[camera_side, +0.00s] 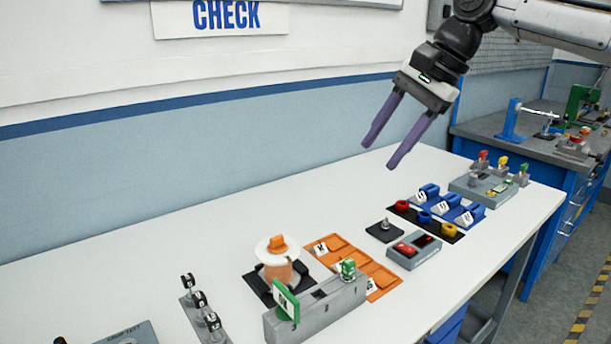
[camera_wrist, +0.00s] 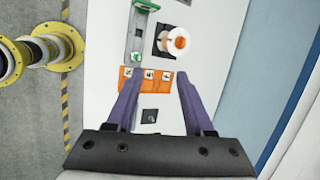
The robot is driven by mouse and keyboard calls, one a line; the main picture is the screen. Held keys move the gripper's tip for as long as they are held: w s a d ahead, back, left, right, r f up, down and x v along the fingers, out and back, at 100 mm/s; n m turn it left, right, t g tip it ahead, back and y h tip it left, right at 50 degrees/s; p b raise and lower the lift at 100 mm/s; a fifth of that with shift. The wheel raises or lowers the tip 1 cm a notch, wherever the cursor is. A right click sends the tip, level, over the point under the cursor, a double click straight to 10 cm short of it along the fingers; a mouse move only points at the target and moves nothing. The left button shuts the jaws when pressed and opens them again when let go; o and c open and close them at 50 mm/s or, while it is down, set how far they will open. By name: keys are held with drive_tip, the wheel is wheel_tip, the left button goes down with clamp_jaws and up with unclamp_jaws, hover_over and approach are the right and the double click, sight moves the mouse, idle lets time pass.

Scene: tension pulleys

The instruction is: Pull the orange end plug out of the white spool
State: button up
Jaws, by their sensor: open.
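The white spool (camera_side: 287,272) stands upright on a black base at the left-centre of the table in the side view. The orange end plug (camera_side: 277,243) sits in the top of the spool. In the wrist view the spool (camera_wrist: 170,38) lies beyond the fingertips, with the orange plug (camera_wrist: 180,42) at its right. My gripper (camera_side: 377,155) has purple fingers spread apart and empty. It hangs high above the table, to the right of the spool and well clear of it. In the wrist view my gripper (camera_wrist: 157,82) points toward the orange tray.
A grey block with green parts (camera_side: 318,307) stands close in front of the spool. An orange tray (camera_side: 352,262) lies right beside it. Black-topped pegs (camera_side: 203,310), a grey switch box (camera_side: 413,250) and blue bins (camera_side: 450,208) stand around. The table's back strip is clear.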

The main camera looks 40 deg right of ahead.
drive_tip(key=w+a+f+m+g+y, duration=0.1)
drive_tip(key=w+a+f+m, duration=0.15)
drive_tip(key=w, duration=0.85)
drive_tip(key=g, duration=0.2)
approach(277, 237)
drive_tip(key=x, duration=0.8)
drive_tip(key=shift+f, duration=0.3)
clamp_jaws()
